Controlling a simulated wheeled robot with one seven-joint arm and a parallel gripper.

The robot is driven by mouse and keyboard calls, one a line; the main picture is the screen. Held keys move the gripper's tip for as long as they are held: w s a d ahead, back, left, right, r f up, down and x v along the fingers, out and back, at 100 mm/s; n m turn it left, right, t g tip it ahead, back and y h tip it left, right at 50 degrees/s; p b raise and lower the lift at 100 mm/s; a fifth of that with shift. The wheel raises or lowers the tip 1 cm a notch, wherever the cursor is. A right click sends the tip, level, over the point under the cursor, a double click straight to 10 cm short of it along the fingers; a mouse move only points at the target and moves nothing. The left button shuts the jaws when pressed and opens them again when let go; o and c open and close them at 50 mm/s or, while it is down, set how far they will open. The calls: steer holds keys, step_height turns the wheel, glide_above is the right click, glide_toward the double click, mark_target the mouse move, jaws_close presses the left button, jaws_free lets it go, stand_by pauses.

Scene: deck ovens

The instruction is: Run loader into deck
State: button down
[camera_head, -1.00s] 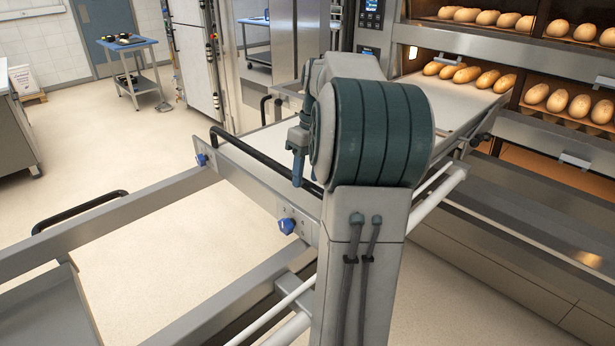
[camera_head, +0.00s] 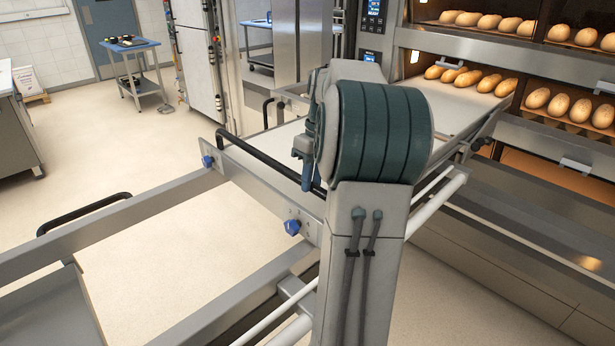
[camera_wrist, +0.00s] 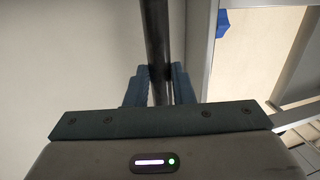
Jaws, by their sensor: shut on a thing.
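The loader is a grey metal frame with a pale flat belt (camera_head: 455,105), black bar handles and blue knobs (camera_head: 292,227). Its far end reaches the mouth of a lit oven deck (camera_head: 420,62) at upper right. Several golden loaves (camera_head: 470,79) lie in a row at that end; how far inside the deck they are is hard to tell. In the wrist view my gripper (camera_wrist: 160,80) is shut around a black bar handle (camera_wrist: 158,30) of the loader.
Other decks to the right hold loaves (camera_head: 570,106), with light door handles (camera_head: 576,166) jutting out. A blue-topped trolley (camera_head: 133,44) stands at the back left and a grey counter (camera_head: 18,140) at the left edge. The pale floor (camera_head: 100,150) between is clear.

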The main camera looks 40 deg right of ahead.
steer(key=d+p, duration=0.4)
steer(key=d, duration=0.4)
steer(key=w+d+p, duration=0.1)
steer(key=d+p, duration=0.4)
steer(key=d, duration=0.3)
steer(key=d+p, duration=0.5)
steer(key=d, duration=0.4)
steer(key=shift+w+d+r, duration=0.1)
steer(key=shift+w+r, duration=0.05)
steer(key=shift+w, duration=0.2)
steer(key=shift+w+d+p, duration=0.1)
steer(key=shift+d+p, duration=0.5)
steer(key=shift+d, duration=0.7)
steer(key=shift+r, duration=0.1)
